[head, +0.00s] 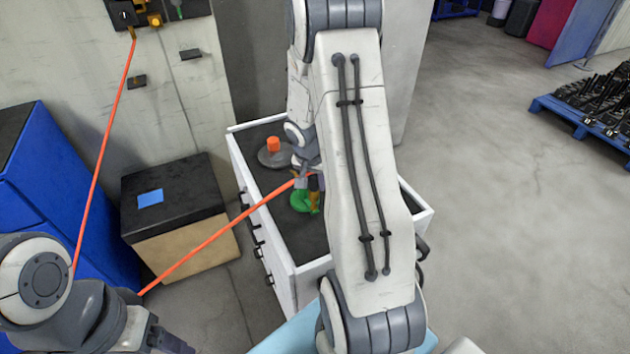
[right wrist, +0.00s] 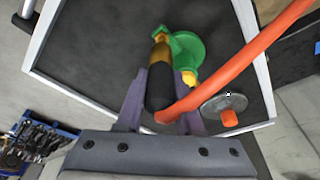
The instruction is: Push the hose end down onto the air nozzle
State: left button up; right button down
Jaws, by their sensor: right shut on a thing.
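The orange hose (head: 215,238) runs up to my right gripper (head: 308,184) in the head view. In the right wrist view my right gripper (right wrist: 162,105) is shut on the black-sleeved hose end (right wrist: 160,86), with the orange hose (right wrist: 250,55) leaving beside it. A brass-coloured piece (right wrist: 160,52) shows beyond the sleeve, next to a green jack part (right wrist: 187,52) with a yellow fitting (right wrist: 189,78). The green part (head: 300,201) stands on the cabinet top. I cannot tell whether the hose end touches the nozzle. My left gripper (head: 168,340) is partly seen at the bottom left.
The white cabinet (head: 240,165) has a dark top and a raised rim. A grey disc (head: 270,158) with an orange cap (head: 273,144) stands at its back left. A black-topped box (head: 175,190) stands left. The hose also hangs from a wall unit (head: 130,14).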

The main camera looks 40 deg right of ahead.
aim_at(315, 191)
jog(key=shift+a+b, duration=0.1)
jog(key=shift+b, duration=0.2)
dwell(0.6)
jog(key=shift+f+b, duration=1.05)
jog(key=shift+b, duration=0.2)
jog(key=shift+f+b, duration=0.65)
jog(key=shift+b, duration=0.1)
dwell(0.7)
jog(key=shift+c, duration=2.3)
grip_release()
jog(key=shift+r, duration=0.1)
